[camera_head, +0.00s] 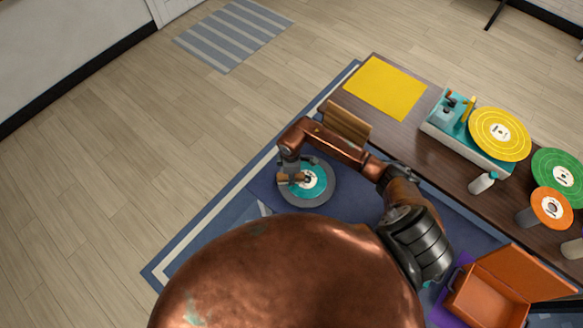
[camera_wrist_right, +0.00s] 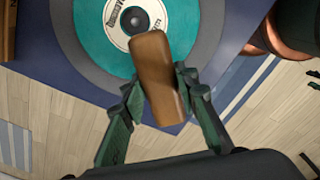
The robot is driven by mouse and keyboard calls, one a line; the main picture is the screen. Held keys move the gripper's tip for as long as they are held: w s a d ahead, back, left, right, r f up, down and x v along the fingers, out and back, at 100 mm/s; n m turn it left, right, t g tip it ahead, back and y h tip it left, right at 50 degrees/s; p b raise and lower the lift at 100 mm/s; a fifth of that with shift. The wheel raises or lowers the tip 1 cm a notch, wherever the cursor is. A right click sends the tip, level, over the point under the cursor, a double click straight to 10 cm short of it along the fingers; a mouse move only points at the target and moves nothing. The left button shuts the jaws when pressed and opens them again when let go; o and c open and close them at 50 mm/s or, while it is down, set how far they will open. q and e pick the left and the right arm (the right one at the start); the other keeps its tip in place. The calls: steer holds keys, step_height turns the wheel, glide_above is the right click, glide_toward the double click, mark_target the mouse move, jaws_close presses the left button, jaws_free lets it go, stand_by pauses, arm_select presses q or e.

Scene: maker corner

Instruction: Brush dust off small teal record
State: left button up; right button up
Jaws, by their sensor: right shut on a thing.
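The small teal record (camera_head: 318,184) has a white label and lies flat on a round grey platter (camera_head: 303,201). In the right wrist view the teal record (camera_wrist_right: 98,45) fills the upper part, cut off by the top edge. My right gripper (camera_head: 291,170) is over the left side of the record. It is shut on a tan wooden-looking brush (camera_wrist_right: 158,75), which lies between the two fingers of my right gripper (camera_wrist_right: 158,92) and covers part of the record and label. Whether the brush touches the record, I cannot tell. Its bristles and any dust cannot be made out. My left gripper is not in view.
A wooden block (camera_head: 346,121) stands behind the platter. On the dark table are a yellow square (camera_head: 385,87), a teal player with a yellow record (camera_head: 499,134), a small bottle (camera_head: 483,182), and green (camera_head: 560,178) and orange (camera_head: 551,209) records. An open orange case (camera_head: 488,298) is at lower right.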

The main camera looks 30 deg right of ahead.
step_height(320, 180, up, 2)
steer(key=shift+w+a+p, duration=0.15)
steer(key=shift+p, duration=0.5)
step_height(320, 180, up, 3)
steer(key=shift+p, duration=1.25)
